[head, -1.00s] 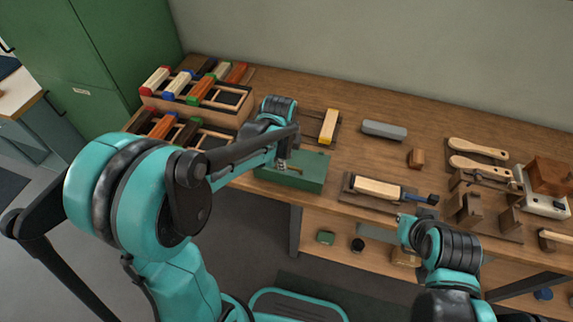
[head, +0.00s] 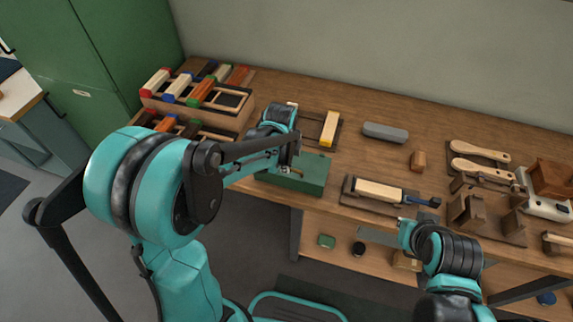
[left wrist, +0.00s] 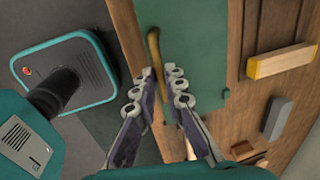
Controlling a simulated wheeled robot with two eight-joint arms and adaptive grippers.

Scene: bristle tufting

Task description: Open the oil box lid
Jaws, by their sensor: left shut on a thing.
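The green oil box (head: 296,185) stands at the front edge of the bench in the head view. Its green lid (head: 316,166) looks closed and flat; it also shows in the left wrist view (left wrist: 198,45). A curved brass handle (left wrist: 153,48) lies near the lid's edge. My left gripper (left wrist: 160,80) is shut on this handle, with its two fingers on either side of it. In the head view my left gripper (head: 288,165) is over the box and partly hides it. My right arm shows at lower right, but I cannot make out its gripper's fingers.
A wooden rack (head: 205,110) with coloured blocks stands left of the box. A yellow-ended block (head: 328,128) lies behind it, with a grey block (head: 384,132) further right. A brush block (head: 378,191) in a holder lies to the right.

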